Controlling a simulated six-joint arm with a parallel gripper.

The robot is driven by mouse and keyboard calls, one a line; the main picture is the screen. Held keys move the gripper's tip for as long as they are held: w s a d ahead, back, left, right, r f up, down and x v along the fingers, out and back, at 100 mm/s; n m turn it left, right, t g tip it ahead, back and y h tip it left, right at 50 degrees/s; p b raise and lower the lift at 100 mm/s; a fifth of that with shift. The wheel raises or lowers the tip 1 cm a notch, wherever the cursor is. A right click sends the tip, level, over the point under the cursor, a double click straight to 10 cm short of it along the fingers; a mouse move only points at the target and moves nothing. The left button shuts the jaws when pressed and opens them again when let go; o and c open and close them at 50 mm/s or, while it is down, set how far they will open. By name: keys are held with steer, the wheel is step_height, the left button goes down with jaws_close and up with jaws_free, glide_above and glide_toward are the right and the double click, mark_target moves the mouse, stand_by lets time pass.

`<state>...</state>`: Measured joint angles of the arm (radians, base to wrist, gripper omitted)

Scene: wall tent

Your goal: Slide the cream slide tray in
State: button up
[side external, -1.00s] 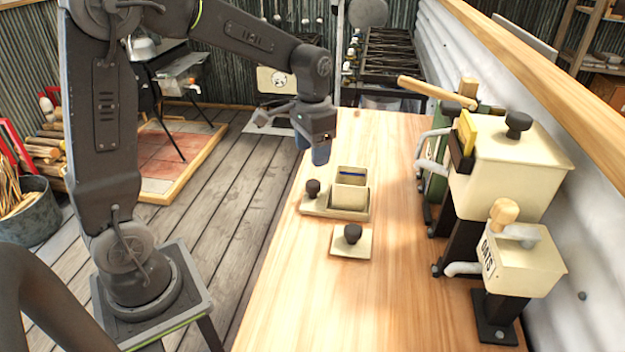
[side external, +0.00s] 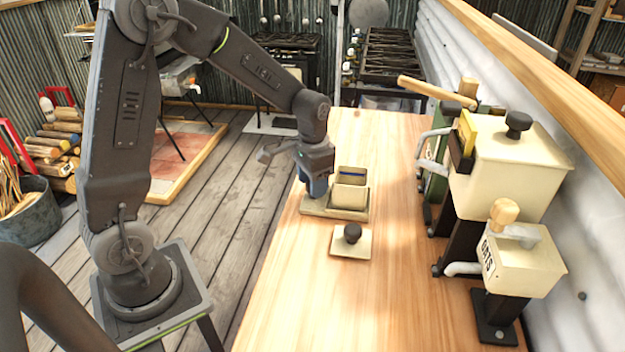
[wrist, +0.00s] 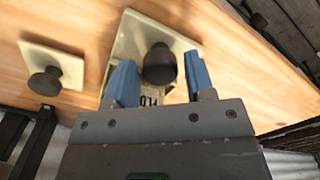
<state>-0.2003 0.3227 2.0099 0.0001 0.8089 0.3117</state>
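The cream slide tray (side external: 347,213) lies on the wooden table, with a small open cream box (side external: 349,197) on its right part in the side view. Something blue shows inside the box. The tray's dark round knob (wrist: 159,64) stands between my blue fingers in the wrist view, with a gap visible on at least the right side. My gripper (side external: 317,190) is open and low over the tray's left end, pointing down. It hides the knob in the side view.
A separate cream square plate with a dark knob (side external: 352,234) lies nearer the side camera. Cream dispensers (side external: 512,170) with handles, one labelled "OATS", line the table's right side. The table's near part is clear (side external: 330,305).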

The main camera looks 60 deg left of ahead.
mark_target(364, 185)
jaws_close()
steer(key=w+d, duration=0.8)
steer(key=shift+w, duration=0.1)
steer(key=shift+o, duration=1.4)
jaws_free()
steer(key=shift+r, duration=0.1)
step_height(364, 185, up, 14)
